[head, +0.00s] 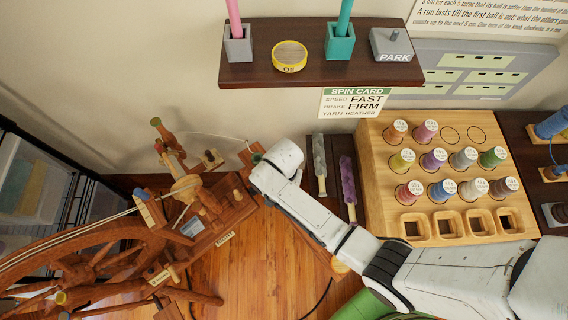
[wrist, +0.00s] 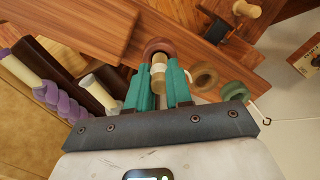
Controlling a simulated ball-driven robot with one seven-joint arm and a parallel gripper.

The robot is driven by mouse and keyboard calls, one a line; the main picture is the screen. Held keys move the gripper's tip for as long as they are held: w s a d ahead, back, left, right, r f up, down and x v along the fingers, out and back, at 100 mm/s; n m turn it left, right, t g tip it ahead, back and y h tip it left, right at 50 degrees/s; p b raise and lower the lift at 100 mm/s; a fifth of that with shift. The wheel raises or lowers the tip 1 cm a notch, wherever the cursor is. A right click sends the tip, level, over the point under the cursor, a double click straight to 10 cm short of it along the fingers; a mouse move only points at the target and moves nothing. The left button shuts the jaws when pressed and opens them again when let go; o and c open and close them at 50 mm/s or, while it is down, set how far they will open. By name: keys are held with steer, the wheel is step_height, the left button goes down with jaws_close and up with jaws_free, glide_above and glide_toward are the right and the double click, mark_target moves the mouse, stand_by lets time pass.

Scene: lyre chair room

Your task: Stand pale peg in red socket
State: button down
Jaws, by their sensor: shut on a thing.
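My gripper (wrist: 158,82) has teal fingers and is shut on the pale peg (wrist: 158,68), which shows between the fingertips in the wrist view. The red socket (wrist: 153,44), a reddish-brown ring, lies just beyond the peg's far end and lines up with it in that view. I cannot tell whether the peg's end is inside the ring. An olive socket (wrist: 204,76) and a green socket (wrist: 234,91) sit to the right of the fingers. In the head view my white wrist hides the fingers, the peg and the red socket.
A wooden spinning wheel (head: 175,215) stands left of my gripper. Grey and purple yarn rolls (head: 348,183) lie to its right, beside a wooden rack (head: 380,190) of labelled spools. A dark wall shelf (head: 320,70) hangs above. Bare wood floor (head: 265,265) shows below.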

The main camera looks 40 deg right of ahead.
steer(key=shift+f+b, duration=0.5)
steer(key=shift+f, duration=0.35)
steer(key=c, duration=0.9)
jaws_free()
steer(key=shift+c, duration=0.2)
steer(key=shift+r, duration=0.1)
step_height(320, 180, up, 11)
steer(key=shift+f+p, duration=0.15)
steer(key=shift+p, duration=0.2)
